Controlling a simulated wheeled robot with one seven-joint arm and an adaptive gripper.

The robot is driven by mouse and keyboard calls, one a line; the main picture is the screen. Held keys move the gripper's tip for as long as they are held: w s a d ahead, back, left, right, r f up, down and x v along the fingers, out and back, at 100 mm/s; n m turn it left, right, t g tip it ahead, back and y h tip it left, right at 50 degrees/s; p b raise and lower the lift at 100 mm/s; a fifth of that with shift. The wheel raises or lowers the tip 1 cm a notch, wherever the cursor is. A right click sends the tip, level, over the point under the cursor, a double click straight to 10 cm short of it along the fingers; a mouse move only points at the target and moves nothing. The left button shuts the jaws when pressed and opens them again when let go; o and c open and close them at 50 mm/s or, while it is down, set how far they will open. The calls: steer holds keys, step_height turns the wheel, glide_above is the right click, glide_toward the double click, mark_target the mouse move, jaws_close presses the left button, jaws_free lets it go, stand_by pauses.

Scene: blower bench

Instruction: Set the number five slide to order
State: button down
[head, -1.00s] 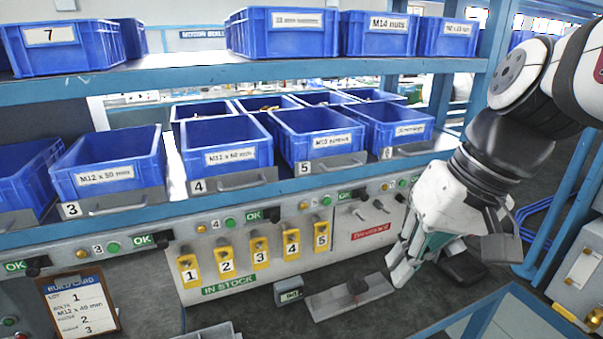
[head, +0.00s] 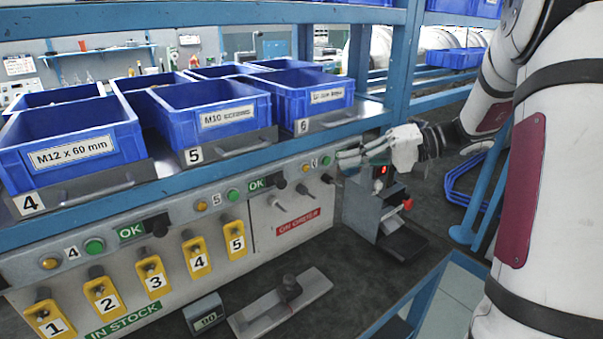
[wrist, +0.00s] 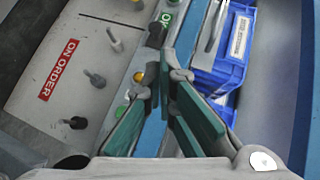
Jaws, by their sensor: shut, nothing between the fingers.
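The number five slide (head: 266,184) is on the blue-edged front panel below the bin marked 5. It has a black knob at its right end, and the green OK shows to its left. In the wrist view, the OK and dark knob (wrist: 155,36) lie ahead of my fingertips, near the top. My gripper (head: 343,163) is shut and empty. It is to the right of the slide, close in front of the panel by the 6 station's buttons, and apart from the slide. It also fills the lower middle of the wrist view (wrist: 165,85).
Yellow tags (head: 197,257) numbered one to five hang above IN STOCK. The ON ORDER board (head: 297,222) has bare dark pegs near my gripper. Blue bins (head: 212,115) stand on the shelf above. A grey device (head: 385,222) with a red display stands below my gripper.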

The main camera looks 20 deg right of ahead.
mark_target(279, 182)
steer(key=shift+t, duration=0.6)
steer(key=w+d, duration=0.1)
steer(key=w+d+f, duration=0.1)
steer(key=d, duration=0.1)
steer(key=shift+w+d, duration=0.1)
steer(key=shift+d, duration=0.2)
steer(key=x, duration=1)
steer(key=shift+a+r, duration=0.1)
steer(key=shift+a, duration=0.1)
steer(key=a, duration=0.2)
steer(key=s+f, duration=0.1)
steer(key=shift+a+p, duration=0.4)
steer(key=shift+s+a+f, duration=0.1)
steer(key=shift+a, duration=0.2)
